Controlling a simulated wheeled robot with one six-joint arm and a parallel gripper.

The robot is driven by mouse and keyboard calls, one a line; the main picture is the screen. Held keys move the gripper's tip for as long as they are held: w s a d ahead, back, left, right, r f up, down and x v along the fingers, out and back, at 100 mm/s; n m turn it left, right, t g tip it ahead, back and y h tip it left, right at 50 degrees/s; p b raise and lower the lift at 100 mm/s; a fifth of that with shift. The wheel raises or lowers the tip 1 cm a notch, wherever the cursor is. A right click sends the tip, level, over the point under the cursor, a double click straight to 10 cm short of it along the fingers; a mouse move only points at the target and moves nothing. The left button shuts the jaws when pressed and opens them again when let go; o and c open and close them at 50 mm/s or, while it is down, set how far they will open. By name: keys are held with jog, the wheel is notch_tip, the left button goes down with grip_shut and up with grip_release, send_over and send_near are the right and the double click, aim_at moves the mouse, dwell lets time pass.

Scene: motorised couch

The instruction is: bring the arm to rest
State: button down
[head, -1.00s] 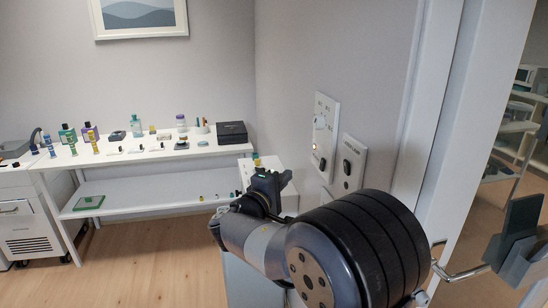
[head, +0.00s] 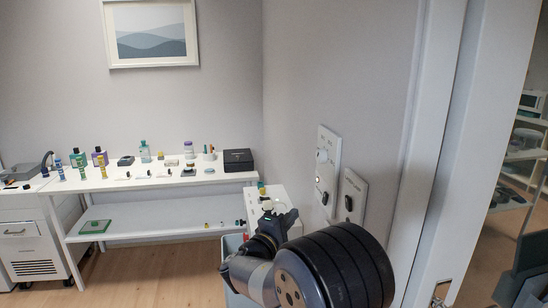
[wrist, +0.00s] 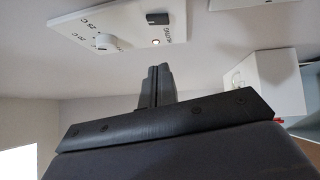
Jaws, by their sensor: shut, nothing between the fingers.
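My gripper (head: 280,217) is at the end of my arm, in front of the small white cabinet beside the right-hand wall in the head view. In the wrist view its dark fingers (wrist: 155,87) are together with nothing between them. A wall panel (head: 328,165) with a knob, a small light and a dark switch is on the wall above and right of the gripper. The same panel shows at the top of the wrist view (wrist: 105,30), apart from the fingers.
A second wall panel (head: 351,196) with a dark switch is beside the first. A white table (head: 150,180) with bottles and small items stands along the back wall. A white door frame (head: 432,150) is at right. Wooden floor (head: 150,270) is clear at lower left.

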jog(key=shift+s+a, duration=0.3)
jog(key=shift+s, duration=0.15)
